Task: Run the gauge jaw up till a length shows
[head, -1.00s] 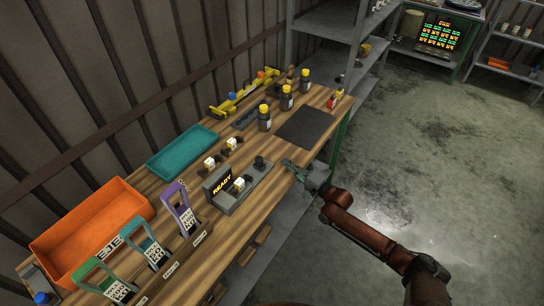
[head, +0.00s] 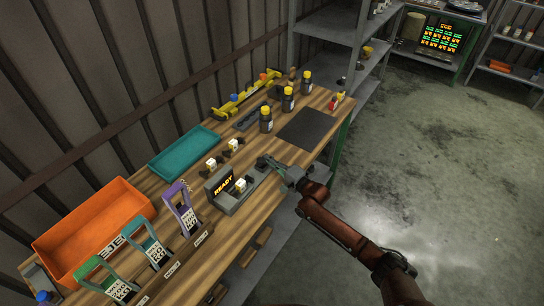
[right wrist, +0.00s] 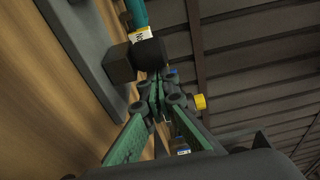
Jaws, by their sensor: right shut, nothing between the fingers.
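The gauge (head: 228,203) is a grey bench device near the table's front edge, and its display reads READY. A small white and yellow part (head: 241,185) sits on its bed. In the right wrist view the gauge's jaw (right wrist: 122,63) is a dark block with a round black knob (right wrist: 149,53). My right gripper (head: 268,163) is shut and empty at the right end of the gauge. Its closed tips (right wrist: 157,88) are right by the knob; I cannot tell if they touch it. In the head view the gripper hides the knob. My left gripper is not in view.
Black bottles with yellow caps (head: 266,121) and a dark mat (head: 308,128) lie beyond the gripper. A teal tray (head: 184,152) and an orange bin (head: 92,228) stand to the left. Tagged holders (head: 183,210) line the front edge. Two more small white and yellow parts (head: 211,164) lie behind the gauge.

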